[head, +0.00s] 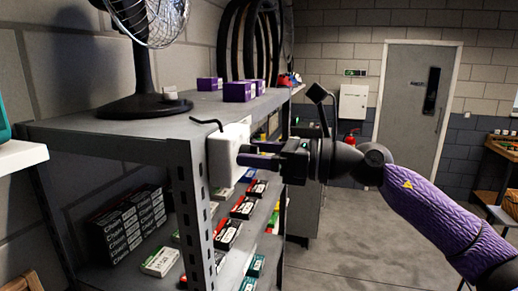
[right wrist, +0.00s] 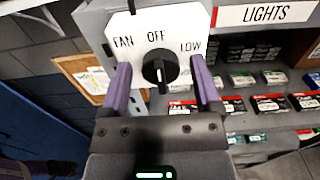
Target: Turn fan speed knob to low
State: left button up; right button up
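The fan speed knob (right wrist: 160,68) is a round black dial with a white pointer mark, on a white plate (right wrist: 183,22) lettered FAN, OFF and LOW. The mark shows on the knob's lower half in the right wrist view; I cannot tell which setting is selected. In the head view the white control box (head: 226,155) is fixed at the shelf's front corner. My right gripper (head: 250,157) faces the box. Its purple fingers are open on either side of the knob, with gaps to it, in the right wrist view (right wrist: 161,65). The desk fan (head: 146,45) stands on the shelf top. My left gripper is not in view.
The metal shelf (head: 120,133) holds black chain boxes (head: 128,225) and several small boxes below. Purple boxes (head: 238,91) stand on top. A LIGHTS label (right wrist: 265,13) is right of the plate. The floor (head: 345,235) to the right is clear.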

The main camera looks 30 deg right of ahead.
grip_shut()
